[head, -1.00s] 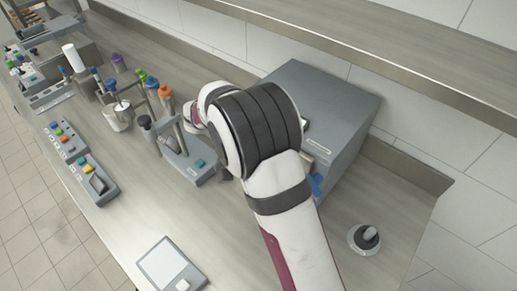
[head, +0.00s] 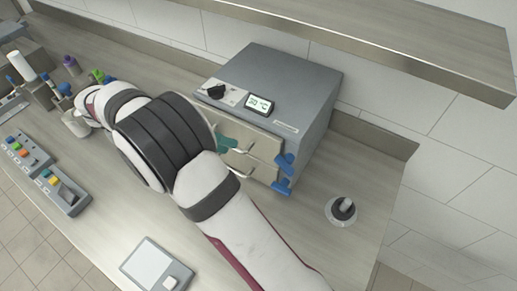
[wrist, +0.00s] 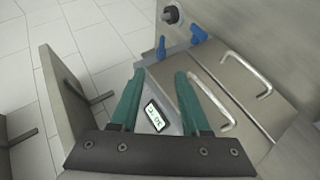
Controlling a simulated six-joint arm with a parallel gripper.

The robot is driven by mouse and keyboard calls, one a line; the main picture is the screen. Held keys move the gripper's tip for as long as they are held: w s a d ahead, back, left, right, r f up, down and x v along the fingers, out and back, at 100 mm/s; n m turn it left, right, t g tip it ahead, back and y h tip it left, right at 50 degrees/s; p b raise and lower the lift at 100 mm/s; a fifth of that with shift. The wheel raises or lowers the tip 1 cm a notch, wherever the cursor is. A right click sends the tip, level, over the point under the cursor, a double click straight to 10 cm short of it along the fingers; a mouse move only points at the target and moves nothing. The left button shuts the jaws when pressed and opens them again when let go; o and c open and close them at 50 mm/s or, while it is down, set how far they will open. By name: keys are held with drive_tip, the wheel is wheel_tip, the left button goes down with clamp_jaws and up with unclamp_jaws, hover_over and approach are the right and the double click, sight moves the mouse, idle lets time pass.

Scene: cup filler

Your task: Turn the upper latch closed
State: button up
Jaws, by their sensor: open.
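The grey box (head: 290,88) has two front panels with bar handles. Two blue latches sit at the panels' right end. The upper latch (head: 285,163) is above the lower latch (head: 282,186). In the wrist view the upper latch (wrist: 161,47) is beyond my fingertips, and the lower latch (wrist: 197,30) is to its right. My gripper (wrist: 160,73) has two green fingers spread apart, with nothing between the tips, short of the latches and not touching them. In the head view my arm hides most of the gripper, with a bit of green showing before the panels.
A black knob (head: 216,91) and a temperature display (head: 260,103) are on the box. A round device with a stub (head: 342,209) stands on the bench at right. A flat pad (head: 155,266) lies at the front edge. A shelf (head: 420,40) overhangs behind.

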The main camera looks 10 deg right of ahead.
sight(279, 166)
drive_tip(key=s+f+n+t+h, duration=0.1)
drive_tip(key=s+f+n+t, duration=0.1)
drive_tip(key=s+t, duration=0.2)
drive_tip(key=x, duration=1.5)
drive_tip(key=shift+s, duration=0.4)
clamp_jaws()
